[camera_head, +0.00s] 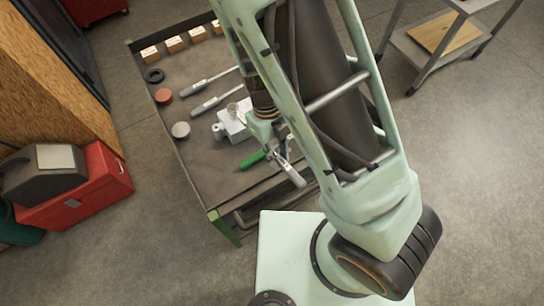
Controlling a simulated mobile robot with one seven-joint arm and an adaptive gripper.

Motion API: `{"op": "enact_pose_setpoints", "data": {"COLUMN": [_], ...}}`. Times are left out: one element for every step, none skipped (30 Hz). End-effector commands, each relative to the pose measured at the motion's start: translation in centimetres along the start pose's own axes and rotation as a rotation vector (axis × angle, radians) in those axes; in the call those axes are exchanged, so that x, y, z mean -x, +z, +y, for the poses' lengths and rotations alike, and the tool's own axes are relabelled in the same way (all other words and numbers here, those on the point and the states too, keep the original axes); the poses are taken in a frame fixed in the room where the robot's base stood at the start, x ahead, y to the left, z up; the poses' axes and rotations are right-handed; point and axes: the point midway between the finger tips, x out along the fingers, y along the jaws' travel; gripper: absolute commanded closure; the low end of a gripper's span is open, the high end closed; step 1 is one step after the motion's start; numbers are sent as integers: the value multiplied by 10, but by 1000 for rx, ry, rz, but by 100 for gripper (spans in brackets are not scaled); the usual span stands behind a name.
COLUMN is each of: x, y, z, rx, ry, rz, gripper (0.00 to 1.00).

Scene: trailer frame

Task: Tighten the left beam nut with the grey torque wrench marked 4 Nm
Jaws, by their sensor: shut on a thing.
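My gripper (281,149) is low over the front part of the dark cart top, partly hidden by my own arm. It is shut on a grey tool (293,173), which looks like a torque wrench and points down and right toward the cart's front edge. Its marking cannot be read. A green-handled tool (252,159) is just left of my gripper, on or close above the cart top. Two more grey-handled wrenches, an upper one (208,80) and a lower one (215,102), lie apart on the cart. No beam nut can be made out.
The cart (203,172) also bears a light metal block (235,121), several small wooden blocks (174,44), a black ring (154,75), a red disc (163,96) and a grey disc (180,130). A red case (98,183) stands left. A shelf trolley (413,52) is upper right.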

Motion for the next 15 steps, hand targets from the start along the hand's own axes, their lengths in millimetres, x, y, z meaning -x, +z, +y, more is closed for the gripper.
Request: {"op": "enact_pose_setpoints", "data": {"x": [0, 0, 1, 1, 1, 1, 1, 1, 1, 1, 1, 1, 1, 2, 2], "y": [0, 0, 0, 0, 1, 1, 2, 2, 2, 3, 3, 4, 4, 5, 6], "z": [-3, -6, -11, -15, -19, -24, -26, -29, -31, -32, -34, -37, -40, -43, -48], "rx": [17, 28, 48, 65, 81, 103, 115, 127, 137, 144, 151, 162, 173, 188, 210], "ry": [-3, -7, -12, -16, -20, -25, -29, -31, -34, -35, -37, -40, -43, -47, -52], "rz": [1, 1, 1, 1, 1, 1, 0, 0, 0, 0, 0, -1, -1, -1, 0], "gripper": [100, 100, 100, 100, 100, 100, 100, 100, 100, 100, 100, 100, 100, 100, 100]}}
